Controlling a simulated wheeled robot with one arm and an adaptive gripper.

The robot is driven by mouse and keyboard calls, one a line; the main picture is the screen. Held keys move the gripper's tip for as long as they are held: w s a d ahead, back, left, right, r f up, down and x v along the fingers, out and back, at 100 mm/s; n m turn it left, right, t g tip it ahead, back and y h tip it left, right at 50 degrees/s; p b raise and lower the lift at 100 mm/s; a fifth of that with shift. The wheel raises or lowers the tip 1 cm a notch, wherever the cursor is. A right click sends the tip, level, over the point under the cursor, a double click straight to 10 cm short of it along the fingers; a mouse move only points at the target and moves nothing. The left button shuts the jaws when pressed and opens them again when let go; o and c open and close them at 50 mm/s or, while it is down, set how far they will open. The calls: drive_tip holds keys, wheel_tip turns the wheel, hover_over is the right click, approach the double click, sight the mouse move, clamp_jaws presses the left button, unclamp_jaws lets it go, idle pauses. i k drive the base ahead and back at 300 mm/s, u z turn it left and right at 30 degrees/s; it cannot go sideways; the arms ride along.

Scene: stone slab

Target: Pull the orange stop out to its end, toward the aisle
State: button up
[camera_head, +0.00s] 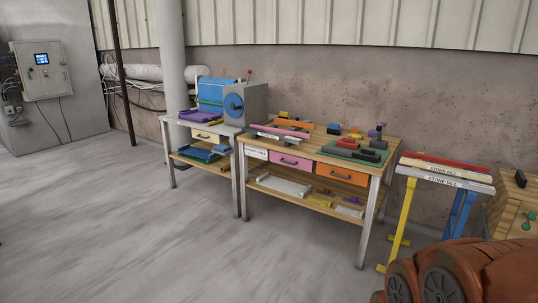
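An orange drawer front (341,174) with a dark handle sits under the wooden workbench top, at its right end; it looks closed. An orange bar (293,124) lies on the bench top towards the back. I cannot tell which of these orange parts is the stop. My gripper is not in view. A brown-orange part of my own arm fills the lower right corner.
The workbench (388,153) also has a pink drawer (290,161), a white drawer (257,153) and a low shelf. A smaller bench with a grey machine (250,101) stands left. A yellow-and-blue-legged trestle (405,213) stands right. The grey floor (150,230) in front is clear.

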sight(308, 126)
drive_tip(key=z, duration=0.05)
drive_tip(key=i, duration=4.1)
drive_tip(key=u, duration=0.45)
drive_tip(key=i, duration=1.25)
drive_tip(key=u, duration=0.2)
